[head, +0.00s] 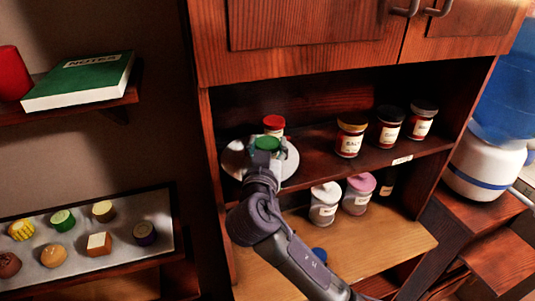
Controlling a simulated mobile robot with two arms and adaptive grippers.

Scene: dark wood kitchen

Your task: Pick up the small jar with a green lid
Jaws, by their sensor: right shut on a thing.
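The small jar with a green lid (267,143) is at the left end of the cabinet's upper shelf, over a pale round tray (233,160). Only its green lid shows clearly. My right gripper (264,156) is in front of it and shut on it, hiding most of its body. I cannot tell whether the jar still touches the tray. A red-lidded jar (273,122) stands just behind it. My left gripper is not in view.
Three jars stand right on the same shelf, including the yellow-lidded one (350,139). White-lidded (323,204) and pink-lidded (358,194) jars stand below. Cabinet doors (310,40) overhang the shelf. A tray of small cakes (100,262) is at left; a water dispenser (483,170) is at right.

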